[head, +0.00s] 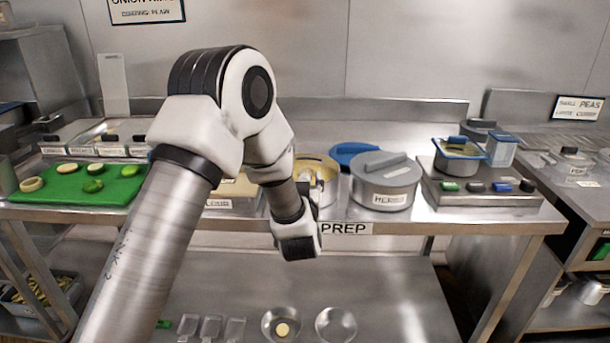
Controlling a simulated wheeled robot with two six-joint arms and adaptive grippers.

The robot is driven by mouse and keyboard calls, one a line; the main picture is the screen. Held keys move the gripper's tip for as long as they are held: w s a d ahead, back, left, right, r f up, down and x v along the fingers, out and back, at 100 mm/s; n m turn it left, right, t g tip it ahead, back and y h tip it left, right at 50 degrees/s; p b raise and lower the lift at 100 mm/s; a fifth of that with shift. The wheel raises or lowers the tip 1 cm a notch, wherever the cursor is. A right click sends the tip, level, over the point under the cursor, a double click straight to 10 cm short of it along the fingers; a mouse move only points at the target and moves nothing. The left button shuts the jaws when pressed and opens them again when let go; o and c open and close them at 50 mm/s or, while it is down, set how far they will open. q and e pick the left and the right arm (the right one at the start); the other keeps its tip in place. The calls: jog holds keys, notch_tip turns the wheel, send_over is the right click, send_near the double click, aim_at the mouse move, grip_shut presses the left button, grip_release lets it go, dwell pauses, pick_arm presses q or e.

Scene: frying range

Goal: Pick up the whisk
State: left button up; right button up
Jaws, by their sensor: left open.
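I cannot make out a whisk in the head view. My left arm comes in from the left, bends high over the prep table (415,209) and drops to its front edge. My left gripper (309,205) is at that edge, in front of a pale yellowish bowl (327,172), and is open. Its fingers are small and partly hidden by my wrist, and I see nothing held in it. My arm also covers part of the bowl and the table around it. My right gripper is not in view.
A grey lidded pot (386,183) and a blue lid (355,152) stand right of the bowl. Further right is a grey unit (482,195) with containers. A green board (80,186) with food slices lies left. Metal bowls (336,324) stand on the lower shelf.

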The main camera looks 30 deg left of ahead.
pick_arm(q)
jog(key=shift+w, duration=0.2)
grip_shut()
notch_tip(320, 180, up, 10)
jog(key=shift+s+f, duration=0.1)
